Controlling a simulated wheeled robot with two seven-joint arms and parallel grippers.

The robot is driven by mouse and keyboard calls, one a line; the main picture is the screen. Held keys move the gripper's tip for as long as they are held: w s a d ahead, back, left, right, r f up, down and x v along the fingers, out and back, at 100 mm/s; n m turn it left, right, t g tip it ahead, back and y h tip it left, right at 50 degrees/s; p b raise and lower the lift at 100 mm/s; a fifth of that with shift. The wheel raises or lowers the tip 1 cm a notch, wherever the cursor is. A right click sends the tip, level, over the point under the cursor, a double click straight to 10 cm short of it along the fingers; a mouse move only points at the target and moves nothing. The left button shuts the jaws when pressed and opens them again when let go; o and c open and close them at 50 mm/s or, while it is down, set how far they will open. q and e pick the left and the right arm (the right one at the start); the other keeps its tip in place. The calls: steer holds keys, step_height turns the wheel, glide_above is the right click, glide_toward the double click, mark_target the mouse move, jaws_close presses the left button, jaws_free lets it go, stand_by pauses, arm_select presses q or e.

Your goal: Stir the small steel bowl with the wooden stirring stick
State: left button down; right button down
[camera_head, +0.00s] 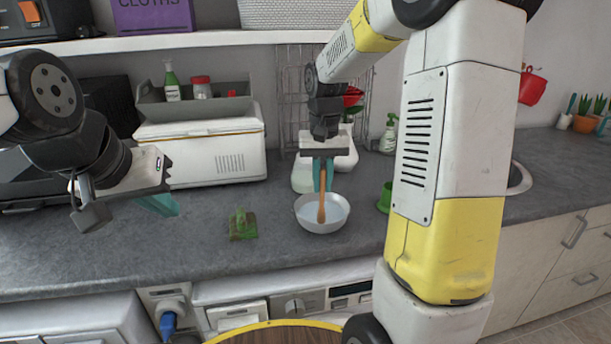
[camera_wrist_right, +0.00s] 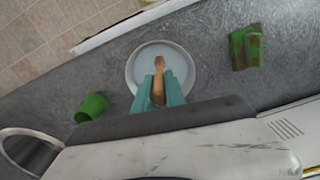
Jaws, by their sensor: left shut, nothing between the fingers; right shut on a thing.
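The small steel bowl (camera_head: 309,222) stands on the grey counter and holds a pale, whitish content. It also shows in the right wrist view (camera_wrist_right: 136,88). My right gripper (camera_head: 322,185) is shut on the wooden stirring stick (camera_head: 321,208), which it holds upright above the bowl. The stick's lower end is within the bowl's outline. In the right wrist view the stick (camera_wrist_right: 158,76) shows between the teal fingertips (camera_wrist_right: 159,90); I cannot tell how deep it reaches. My left gripper (camera_head: 164,204) is shut and empty, above the counter at the left, apart from the bowl.
A green and brown sponge (camera_head: 243,226) lies left of the bowl. A green cup (camera_head: 385,198) stands close at its right. A white box (camera_head: 202,150), a wire rack (camera_head: 295,85) and a spray bottle (camera_head: 389,134) stand behind. The front counter between sponge and bowl is clear.

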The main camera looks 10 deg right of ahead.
steer(key=shift+s+d, duration=0.25)
steer(key=shift+d, duration=0.25)
steer(key=shift+w+d, duration=0.4)
steer(key=shift+d, duration=0.2)
steer(key=shift+w+d, duration=0.4)
steer(key=shift+d, duration=0.2)
steer(key=shift+w, duration=0.15)
steer(key=w, duration=0.2)
steer(key=shift+w, duration=0.35)
steer(key=shift+a, duration=0.1)
